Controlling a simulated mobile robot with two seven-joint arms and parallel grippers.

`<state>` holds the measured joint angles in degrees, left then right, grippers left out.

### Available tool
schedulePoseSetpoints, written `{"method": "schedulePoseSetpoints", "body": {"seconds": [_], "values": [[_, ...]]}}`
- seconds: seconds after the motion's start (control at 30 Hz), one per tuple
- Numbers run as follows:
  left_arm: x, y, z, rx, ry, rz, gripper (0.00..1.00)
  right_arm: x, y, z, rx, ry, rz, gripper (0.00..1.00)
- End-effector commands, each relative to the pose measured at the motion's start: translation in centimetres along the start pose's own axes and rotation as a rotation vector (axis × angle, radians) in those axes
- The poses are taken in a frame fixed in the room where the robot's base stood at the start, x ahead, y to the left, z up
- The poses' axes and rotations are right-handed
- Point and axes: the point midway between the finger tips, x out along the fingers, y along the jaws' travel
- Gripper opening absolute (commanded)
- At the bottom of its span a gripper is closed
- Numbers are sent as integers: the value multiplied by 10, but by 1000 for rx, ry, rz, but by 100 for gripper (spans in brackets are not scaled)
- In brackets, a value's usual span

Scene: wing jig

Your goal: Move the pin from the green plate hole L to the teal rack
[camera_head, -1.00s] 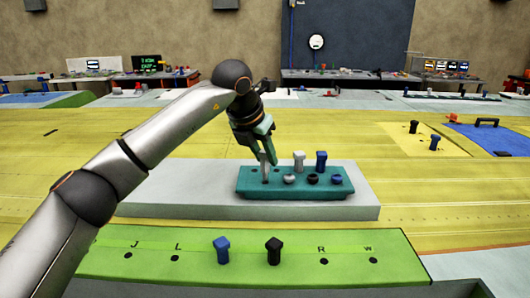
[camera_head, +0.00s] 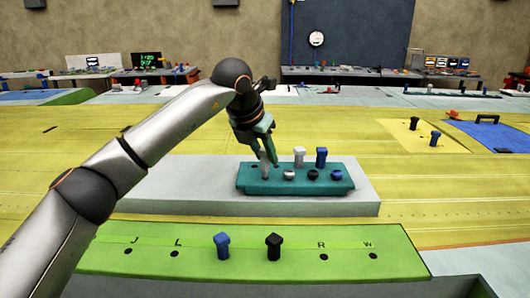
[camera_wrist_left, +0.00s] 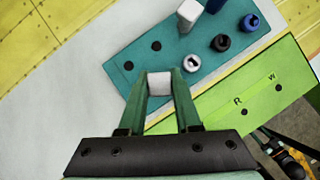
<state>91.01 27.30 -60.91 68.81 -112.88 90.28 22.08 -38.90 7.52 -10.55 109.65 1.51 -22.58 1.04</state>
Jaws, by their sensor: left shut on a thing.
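The teal rack (camera_head: 262,187) stands on a pale block in the middle of the head view; it also shows in the left wrist view (camera_wrist_left: 190,70). My left gripper (camera_head: 268,160) is shut on a light grey pin (camera_head: 265,169), held upright at the rack's left part. In the left wrist view the pin's pale top (camera_wrist_left: 159,83) shows between the fingers. Its lower end is hidden there, and I cannot tell how deep it sits. The green plate (camera_head: 140,261) lies in front; its hole L (camera_head: 174,254) is empty. My right gripper is not in view.
The green plate bears a blue pin (camera_head: 222,246) and a black pin (camera_head: 273,247). Holes J, R and W are empty.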

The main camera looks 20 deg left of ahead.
Motion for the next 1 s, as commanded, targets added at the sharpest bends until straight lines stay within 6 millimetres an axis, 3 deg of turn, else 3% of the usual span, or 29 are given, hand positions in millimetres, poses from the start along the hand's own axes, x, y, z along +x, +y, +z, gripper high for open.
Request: {"method": "schedulePoseSetpoints", "body": {"seconds": [0.5, 0.8, 0.83, 1.0], "values": [[20, 0, -11, 1, 0, 0, 0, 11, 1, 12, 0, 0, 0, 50], [21, 0, -12, 0, 0, 0, 0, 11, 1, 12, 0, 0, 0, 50], [21, 0, -12, 0, 0, 0, 33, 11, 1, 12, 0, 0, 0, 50], [21, 0, -12, 0, 0, 0, 52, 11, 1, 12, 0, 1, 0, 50]]}}
